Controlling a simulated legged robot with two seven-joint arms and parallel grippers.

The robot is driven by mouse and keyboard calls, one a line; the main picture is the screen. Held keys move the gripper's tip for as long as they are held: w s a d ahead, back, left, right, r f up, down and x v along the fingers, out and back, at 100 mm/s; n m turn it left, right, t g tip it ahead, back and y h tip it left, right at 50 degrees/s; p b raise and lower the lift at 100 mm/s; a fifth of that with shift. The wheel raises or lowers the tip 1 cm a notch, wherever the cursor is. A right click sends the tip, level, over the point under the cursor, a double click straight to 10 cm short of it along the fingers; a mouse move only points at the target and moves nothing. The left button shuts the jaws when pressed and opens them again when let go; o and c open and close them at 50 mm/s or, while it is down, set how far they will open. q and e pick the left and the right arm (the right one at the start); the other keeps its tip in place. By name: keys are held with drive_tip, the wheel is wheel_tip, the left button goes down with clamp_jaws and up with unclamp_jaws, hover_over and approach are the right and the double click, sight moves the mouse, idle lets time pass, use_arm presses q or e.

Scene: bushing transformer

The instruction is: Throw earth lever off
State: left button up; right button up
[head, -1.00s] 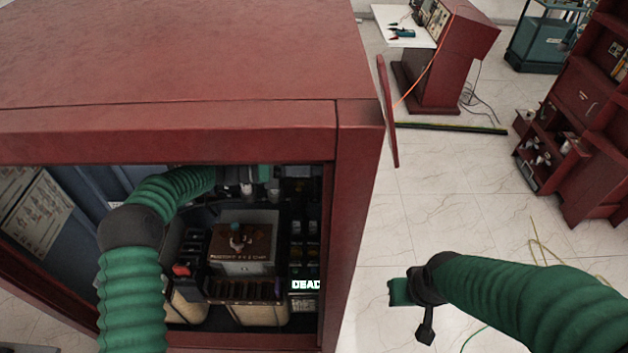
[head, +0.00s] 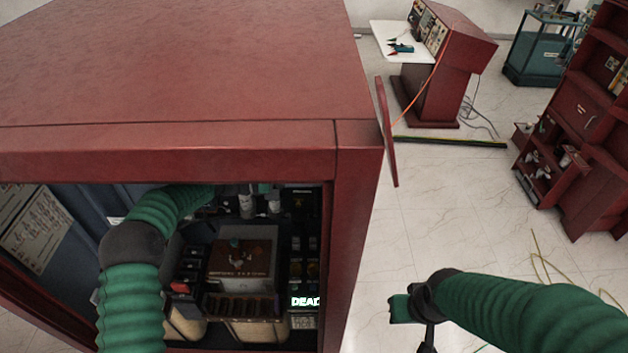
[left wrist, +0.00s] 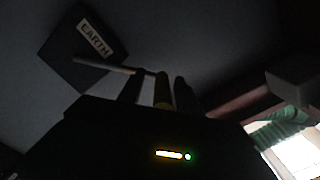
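In the left wrist view, a dark box with a pale EARTH label (left wrist: 95,39) is at the upper left. A thin pale lever rod (left wrist: 105,65) runs from the box towards my left gripper (left wrist: 160,88). The rod's end reaches the dark fingers and a yellowish piece among them. The dark picture hides whether they touch or grip it. In the head view my left arm reaches into the red cabinet (head: 180,90), whose top edge hides that gripper. My right gripper (head: 402,308) is outside, right of the cabinet, apart from everything; its finger gap is unclear.
Inside the cabinet are a brown-topped box (head: 240,250), a lit DEAD sign (head: 305,301) and dark equipment. An open red door (head: 386,130) sticks out at its right. A red console (head: 440,70) and red shelving (head: 585,120) stand behind.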

use_arm(q)
drive_tip(key=a+b, duration=0.6)
drive_tip(key=a, duration=1.1)
drive_tip(key=shift+w+d+f, duration=0.1)
